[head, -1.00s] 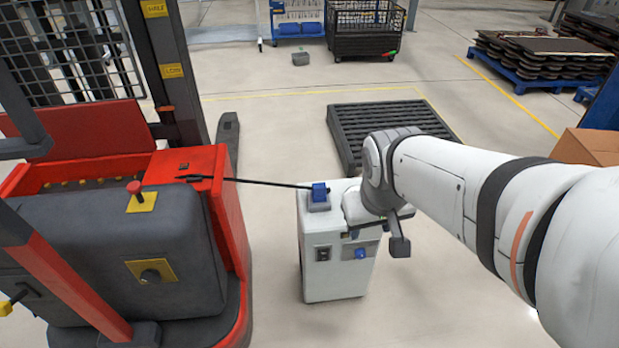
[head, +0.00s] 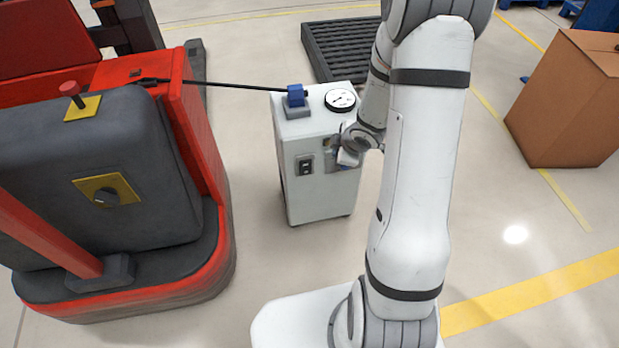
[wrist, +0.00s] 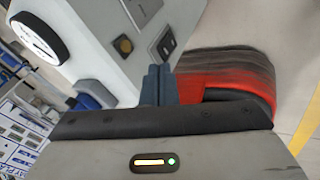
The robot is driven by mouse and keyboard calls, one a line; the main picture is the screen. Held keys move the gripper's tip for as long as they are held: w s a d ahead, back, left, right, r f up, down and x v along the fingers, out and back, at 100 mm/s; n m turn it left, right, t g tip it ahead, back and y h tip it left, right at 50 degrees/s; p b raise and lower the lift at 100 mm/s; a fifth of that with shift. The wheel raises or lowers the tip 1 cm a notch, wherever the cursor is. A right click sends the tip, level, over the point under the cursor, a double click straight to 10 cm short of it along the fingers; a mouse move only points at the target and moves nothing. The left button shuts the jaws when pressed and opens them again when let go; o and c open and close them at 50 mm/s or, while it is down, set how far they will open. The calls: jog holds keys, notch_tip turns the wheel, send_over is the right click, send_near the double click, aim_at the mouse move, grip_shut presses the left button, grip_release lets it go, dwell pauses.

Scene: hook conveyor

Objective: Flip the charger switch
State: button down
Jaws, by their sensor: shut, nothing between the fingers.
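The charger (head: 314,195) is a white upright box on the floor. Its switch (head: 305,165), a dark rocker in a plate, is on the front face and also shows in the wrist view (wrist: 165,43). My gripper (head: 346,157) is beside the right part of that face and covers some of it. In the wrist view the dark blue fingers (wrist: 157,72) are together and empty, just below the switch in the picture. I cannot tell whether they touch the charger.
A round gauge (head: 340,99) and a blue plug (head: 296,95) sit on the charger's top. A black cable (head: 225,85) runs from the plug to the red forklift (head: 200,150) at left. A cardboard box (head: 568,105) stands at right. A dark slatted pallet (head: 340,47) lies behind.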

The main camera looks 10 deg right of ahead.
aim_at(306, 168)
notch_tip(306, 168, down, 8)
jog(key=s+a+n+y+b, duration=0.1)
jog(key=a+n+y+b, duration=0.1)
jog(key=shift+a+f+n+g+y, duration=0.25)
jog(key=shift+a+n+g+y, duration=0.05)
jog(key=shift+a+g, duration=0.1)
jog(key=shift+s, duration=0.1)
jog(key=w+a+f+b, duration=0.1)
jog(key=w+f, duration=0.1)
jog(key=f, duration=0.1)
jog(key=w+a+f+b, duration=0.1)
jog(key=w+f, duration=0.2)
jog(key=w+a+f+b, duration=0.1)
jog(key=w+f+b, duration=0.1)
jog(key=w+f, duration=0.1)
jog(key=shift+w+a, duration=0.2)
jog(key=shift+a, duration=0.05)
